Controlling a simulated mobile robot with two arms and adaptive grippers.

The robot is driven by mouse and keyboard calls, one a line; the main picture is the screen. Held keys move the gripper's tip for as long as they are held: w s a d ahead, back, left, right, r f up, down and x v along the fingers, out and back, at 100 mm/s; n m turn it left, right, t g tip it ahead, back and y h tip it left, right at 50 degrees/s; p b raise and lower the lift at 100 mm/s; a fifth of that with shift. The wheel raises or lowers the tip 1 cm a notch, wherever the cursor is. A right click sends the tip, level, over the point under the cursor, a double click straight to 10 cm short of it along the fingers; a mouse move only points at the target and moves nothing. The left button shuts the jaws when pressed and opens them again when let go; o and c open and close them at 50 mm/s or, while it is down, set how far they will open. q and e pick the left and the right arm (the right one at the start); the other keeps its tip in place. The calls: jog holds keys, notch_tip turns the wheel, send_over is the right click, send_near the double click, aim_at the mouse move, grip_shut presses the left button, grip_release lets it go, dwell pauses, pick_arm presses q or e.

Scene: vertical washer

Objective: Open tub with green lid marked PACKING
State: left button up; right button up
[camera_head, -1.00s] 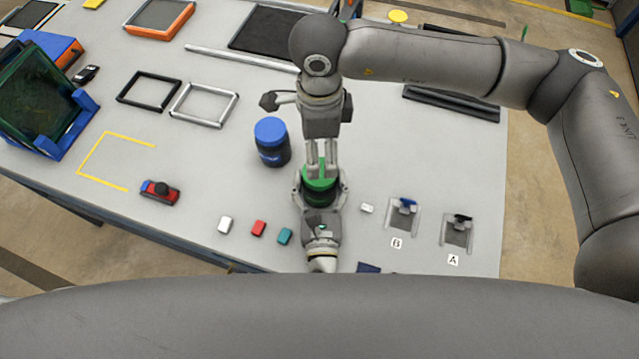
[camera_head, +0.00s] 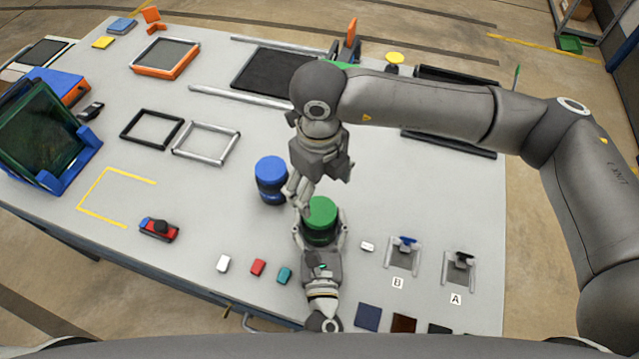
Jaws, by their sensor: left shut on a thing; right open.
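The tub (camera_head: 318,239) with the green lid (camera_head: 320,211) stands upright near the front middle of the table. The lid sits on top of it, and no lettering can be read. My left gripper (camera_head: 320,228) comes from the front edge and is shut around the tub's body, a finger on each side. My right gripper (camera_head: 299,196) is open and empty, just behind and left of the green lid, between it and the blue tub (camera_head: 271,180). Whether its fingers touch either tub cannot be told.
The blue-lidded tub stands close behind my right fingers. White, red and teal small blocks (camera_head: 258,267) lie front left. Fixtures marked B (camera_head: 402,252) and A (camera_head: 459,268) stand to the right. Empty frames (camera_head: 206,143) lie back left.

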aim_at(319, 211)
jog(key=m, duration=0.5)
jog(key=shift+m, duration=0.3)
jog(key=m, duration=0.3)
jog(key=shift+m, duration=0.3)
jog(key=m, duration=0.7)
jog(key=shift+m, duration=0.3)
jog(key=shift+f, duration=4.05)
